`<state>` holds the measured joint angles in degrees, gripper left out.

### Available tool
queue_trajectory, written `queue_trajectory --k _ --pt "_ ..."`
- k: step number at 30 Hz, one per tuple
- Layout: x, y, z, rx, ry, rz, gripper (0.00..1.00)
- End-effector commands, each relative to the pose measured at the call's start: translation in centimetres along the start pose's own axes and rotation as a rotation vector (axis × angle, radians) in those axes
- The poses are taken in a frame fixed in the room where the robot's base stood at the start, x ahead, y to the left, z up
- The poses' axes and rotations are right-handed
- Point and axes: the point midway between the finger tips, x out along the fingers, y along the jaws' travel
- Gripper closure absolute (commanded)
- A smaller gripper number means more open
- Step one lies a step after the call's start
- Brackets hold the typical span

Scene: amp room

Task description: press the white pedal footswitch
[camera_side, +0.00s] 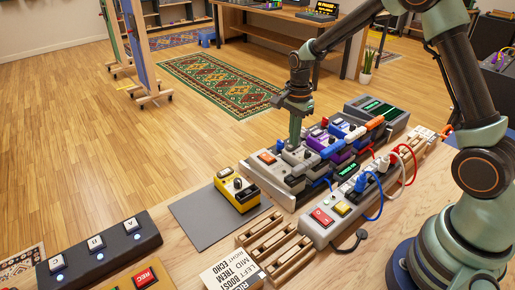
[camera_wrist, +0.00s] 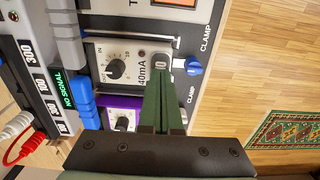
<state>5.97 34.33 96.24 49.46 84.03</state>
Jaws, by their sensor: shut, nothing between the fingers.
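The white pedal (camera_wrist: 108,75) lies in the pedal row, with a dark knob and "40mA" printed on it in the wrist view. Its round grey footswitch (camera_wrist: 160,61) is at the pedal's right end, partly hidden by my fingertips. In the side view the white pedal (camera_side: 299,157) is under my gripper, partly hidden. My gripper (camera_wrist: 162,80) is shut and empty, its fingertips at the footswitch. In the side view my gripper (camera_side: 294,143) points down onto the pedal's far end. I cannot tell whether the tips touch the switch.
A purple pedal (camera_wrist: 121,114) sits beside the white one. A blue clamp knob (camera_wrist: 194,67) is close to the footswitch. A power strip with cables (camera_side: 330,208) runs along the near side. A yellow pedal (camera_side: 237,194) stands on a grey mat (camera_side: 190,211).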

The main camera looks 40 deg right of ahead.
Motion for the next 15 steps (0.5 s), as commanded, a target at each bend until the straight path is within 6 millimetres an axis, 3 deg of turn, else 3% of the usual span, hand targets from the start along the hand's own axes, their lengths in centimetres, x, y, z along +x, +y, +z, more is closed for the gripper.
queue_trajectory --k 9,15 --pt "2.0 0.0 0.0 0.000 0.000 0.001 1.00" --pt "2.1 0.2 0.0 0.000 -0.001 0.006 1.00"
